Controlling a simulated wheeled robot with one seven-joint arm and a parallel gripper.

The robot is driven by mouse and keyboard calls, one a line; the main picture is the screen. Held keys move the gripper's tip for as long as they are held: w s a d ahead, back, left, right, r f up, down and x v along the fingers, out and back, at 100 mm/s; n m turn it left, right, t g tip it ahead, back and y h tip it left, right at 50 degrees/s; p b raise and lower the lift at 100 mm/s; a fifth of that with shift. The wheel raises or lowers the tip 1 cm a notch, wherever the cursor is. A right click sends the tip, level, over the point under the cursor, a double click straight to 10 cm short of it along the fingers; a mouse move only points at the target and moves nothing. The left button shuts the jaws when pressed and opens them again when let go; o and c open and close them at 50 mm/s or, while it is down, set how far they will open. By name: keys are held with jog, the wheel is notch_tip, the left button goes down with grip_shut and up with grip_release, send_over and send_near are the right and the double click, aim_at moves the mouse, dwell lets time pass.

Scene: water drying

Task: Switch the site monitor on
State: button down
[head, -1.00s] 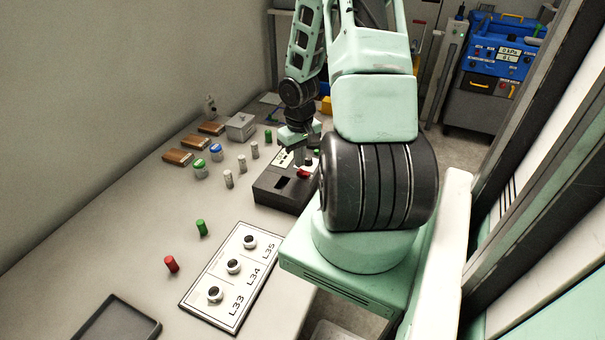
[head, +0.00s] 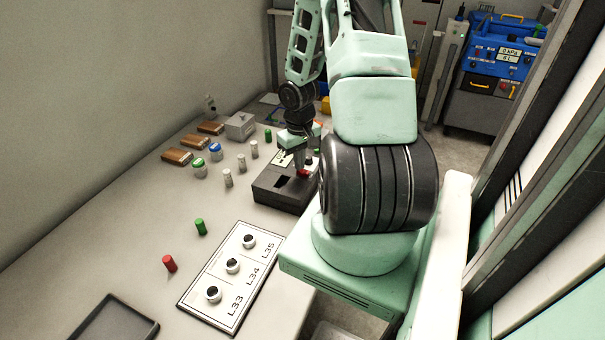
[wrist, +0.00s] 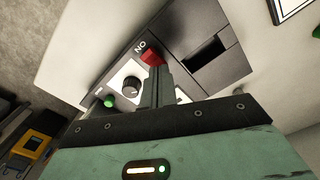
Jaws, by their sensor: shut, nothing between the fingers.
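The site monitor appears to be the dark grey box (head: 283,198) on the bench. In the wrist view the box (wrist: 205,50) shows a red switch (wrist: 151,54) by the lettering "ON", seen upside down. A black knob (wrist: 131,87) on a white dial and a green round lamp or button (wrist: 110,102) are beside it. My gripper (wrist: 157,72) is shut and empty, with its tips at the red switch and covering part of it. I cannot tell whether they touch it. In the head view my gripper (head: 301,167) points down at the box.
Left of the box stand several small cylinders and jars (head: 200,168). A white panel (head: 232,270) marked L33, L34, L35 lies nearer, with green (head: 200,227) and red (head: 170,263) cylinders beside it. A dark tray (head: 115,320) is nearest. A blue unit (head: 500,45) stands behind.

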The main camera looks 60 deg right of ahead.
jog(key=shift+f, duration=0.3)
jog(key=shift+r, duration=0.1)
notch_tip(320, 180, up, 7)
jog(key=p, duration=0.7)
jog(key=shift+r, duration=0.1)
dwell(0.4)
